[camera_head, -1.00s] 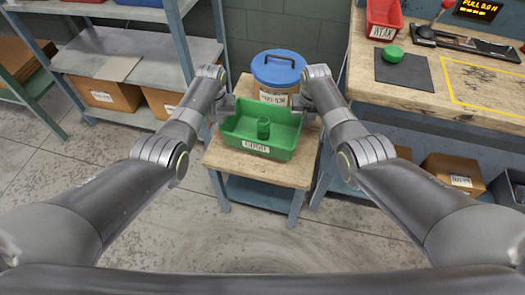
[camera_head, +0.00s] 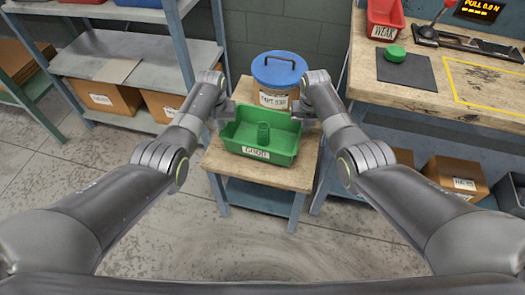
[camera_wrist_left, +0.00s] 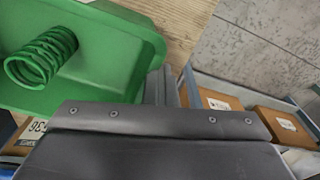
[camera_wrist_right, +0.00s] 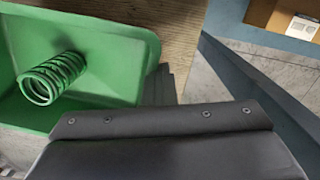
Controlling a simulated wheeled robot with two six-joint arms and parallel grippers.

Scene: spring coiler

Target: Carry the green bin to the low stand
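The green bin (camera_head: 279,157) is over the wooden top of the low stand (camera_head: 225,163), level and upright; whether its base touches the top I cannot tell. A green coil spring (camera_head: 263,133) is inside; it also shows in the left wrist view (camera_wrist_left: 42,58) and right wrist view (camera_wrist_right: 52,78). My left gripper (camera_head: 228,112) is at the bin's left end and my right gripper (camera_head: 303,120) at its right end. Both appear shut on the end rims; the fingertips are partly hidden in both wrist views.
A blue-lidded container (camera_head: 278,72) stands on the stand behind the bin. A workbench (camera_head: 425,98) with a red bin (camera_head: 384,14) and a green round piece (camera_head: 395,54) is at right. Grey shelving (camera_head: 150,58) with cardboard boxes is at left. Open floor lies in front.

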